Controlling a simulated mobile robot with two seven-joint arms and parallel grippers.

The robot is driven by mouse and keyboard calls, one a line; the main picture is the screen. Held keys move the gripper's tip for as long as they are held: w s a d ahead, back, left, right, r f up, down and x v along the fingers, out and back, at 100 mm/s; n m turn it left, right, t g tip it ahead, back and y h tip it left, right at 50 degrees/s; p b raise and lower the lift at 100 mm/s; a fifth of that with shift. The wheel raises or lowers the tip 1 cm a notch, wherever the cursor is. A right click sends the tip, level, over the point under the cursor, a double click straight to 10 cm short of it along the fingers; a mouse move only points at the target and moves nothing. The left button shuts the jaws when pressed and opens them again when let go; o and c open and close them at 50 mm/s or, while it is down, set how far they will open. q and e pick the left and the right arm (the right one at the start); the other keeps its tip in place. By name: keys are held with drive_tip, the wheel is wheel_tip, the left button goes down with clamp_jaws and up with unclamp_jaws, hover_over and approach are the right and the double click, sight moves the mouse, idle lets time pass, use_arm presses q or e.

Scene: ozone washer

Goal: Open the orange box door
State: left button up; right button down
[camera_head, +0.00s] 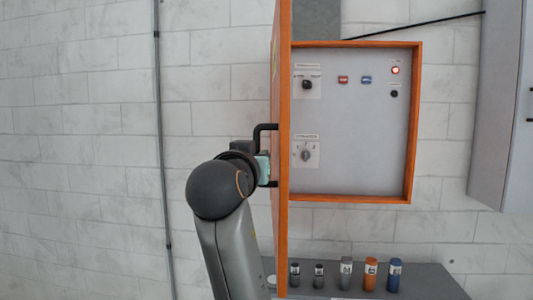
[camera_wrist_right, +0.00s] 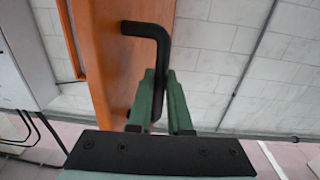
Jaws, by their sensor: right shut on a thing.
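The orange box door (camera_head: 282,110) stands swung open, seen nearly edge-on at the left side of the orange-framed box (camera_head: 416,125). Its orange face also shows in the wrist view (camera_wrist_right: 108,62). The black door handle (camera_head: 258,133) is on the door's left-facing side; in the wrist view it is a bent black bar (camera_wrist_right: 161,50). My right gripper (camera_head: 263,167) is at the handle, and its green fingers (camera_wrist_right: 162,105) are shut around the bar in the wrist view. My left gripper is not in view.
Inside the box, a grey panel (camera_head: 350,115) carries knobs, buttons and a lit red lamp (camera_head: 395,70). A shelf (camera_head: 425,285) below holds several small cylinders. A grey cabinet (camera_head: 500,110) hangs at the right. The wall left of the door is clear except for a thin conduit (camera_head: 161,130).

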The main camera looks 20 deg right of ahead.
drive_tip(key=shift+w+a+h, duration=0.25)
drive_tip(key=shift+a+h, duration=0.05)
drive_tip(key=shift+a, duration=0.2)
drive_tip(key=c, duration=1.1)
unclamp_jaws()
drive_tip(key=b+v, duration=0.2)
drive_tip(key=v, duration=1)
drive_tip(key=shift+s+a+r+b, duration=0.1)
drive_tip(key=shift+s+r+b, duration=0.05)
drive_tip(key=shift+s+b, duration=0.15)
drive_tip(key=shift+w, duration=0.1)
